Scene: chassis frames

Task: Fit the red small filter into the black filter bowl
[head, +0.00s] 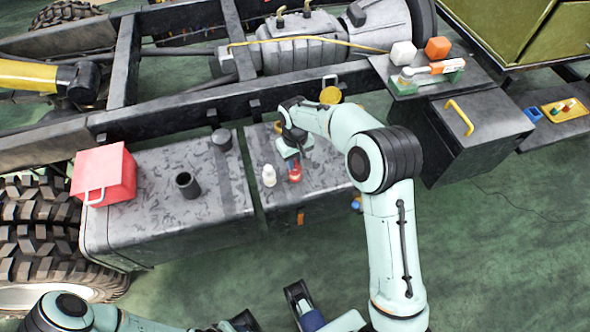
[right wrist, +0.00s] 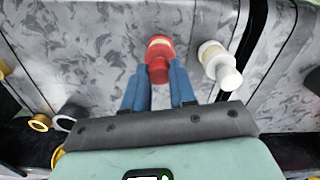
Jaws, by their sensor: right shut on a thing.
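The red small filter (head: 295,172) is on or just above the top of the right-hand grey tank; I cannot tell if it touches. In the right wrist view the red filter (right wrist: 158,60) has its narrow end between the two blue fingers. My right gripper (head: 294,160) is shut on it from above. The black filter bowl (head: 187,187) stands upright on the left-hand tank, left of the gripper, its dark opening up. My left arm shows at the bottom edge; its gripper (head: 272,312) is partly cut off, its opening unclear.
A white filter (head: 269,175) stands close beside the red one. A red box (head: 104,174) sits on the left tank's far-left corner, and a dark cap (head: 222,139) behind the bowl. A gap separates the tanks. The chassis rail (head: 190,115) runs behind them.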

